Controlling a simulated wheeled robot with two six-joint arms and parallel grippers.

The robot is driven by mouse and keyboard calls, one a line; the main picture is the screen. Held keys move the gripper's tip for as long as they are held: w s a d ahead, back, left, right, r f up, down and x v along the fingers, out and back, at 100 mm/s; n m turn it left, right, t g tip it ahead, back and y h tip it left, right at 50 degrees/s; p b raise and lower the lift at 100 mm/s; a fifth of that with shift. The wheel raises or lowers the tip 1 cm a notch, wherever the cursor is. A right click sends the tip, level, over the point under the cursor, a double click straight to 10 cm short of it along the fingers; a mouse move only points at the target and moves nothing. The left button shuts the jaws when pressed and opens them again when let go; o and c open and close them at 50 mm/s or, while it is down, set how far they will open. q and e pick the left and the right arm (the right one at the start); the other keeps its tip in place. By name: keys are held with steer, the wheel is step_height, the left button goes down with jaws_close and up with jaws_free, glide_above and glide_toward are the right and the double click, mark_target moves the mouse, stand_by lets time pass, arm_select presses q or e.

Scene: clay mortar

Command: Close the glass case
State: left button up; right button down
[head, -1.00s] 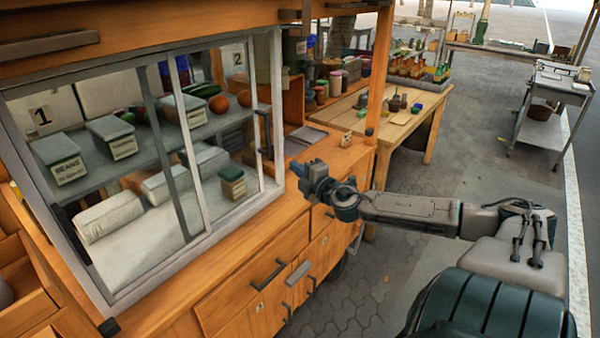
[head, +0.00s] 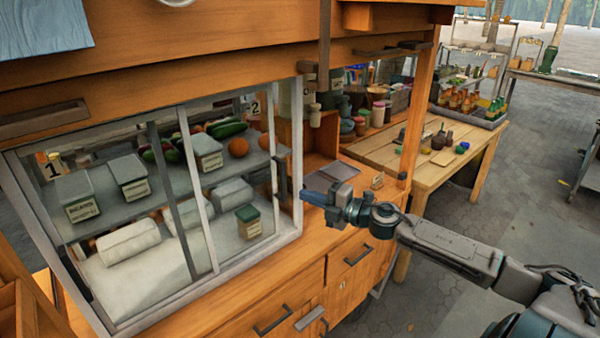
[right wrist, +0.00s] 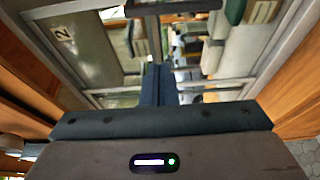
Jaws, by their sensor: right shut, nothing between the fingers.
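The glass case (head: 300,150) is built into the wooden cart, with a pale metal frame and glass panes. Two uprights, one dark (head: 160,165) and one pale (head: 192,170), stand close together near its middle. Whether an opening remains between the panes is hard to tell. A dark upright handle (head: 275,180) shows near the right end. My right gripper (head: 308,197) is shut and empty, just beside the right frame post; contact is unclear. In the right wrist view its shut blue fingers (right wrist: 157,85) point towards the framed panes. My left gripper is not in view.
Inside the case are tins, vegetables, pale rolls and a green-lidded box (head: 248,221). The wooden counter (head: 325,180) carries a grey folded item (head: 338,170). Drawers with handles (head: 273,318) lie below. A wooden table (head: 470,165) with bottles stands behind at right.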

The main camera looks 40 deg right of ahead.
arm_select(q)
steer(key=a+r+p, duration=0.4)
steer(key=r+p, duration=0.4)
arm_select(e)
steer(key=a+x, duration=0.1)
steer(key=x, duration=1)
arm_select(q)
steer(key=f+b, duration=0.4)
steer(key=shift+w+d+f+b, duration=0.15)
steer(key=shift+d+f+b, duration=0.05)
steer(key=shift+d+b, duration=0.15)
arm_select(e)
steer(key=d, duration=0.4)
steer(key=shift+s+d+r, duration=0.1)
steer(key=shift+s+d, duration=0.15)
steer(key=shift+d, duration=0.1)
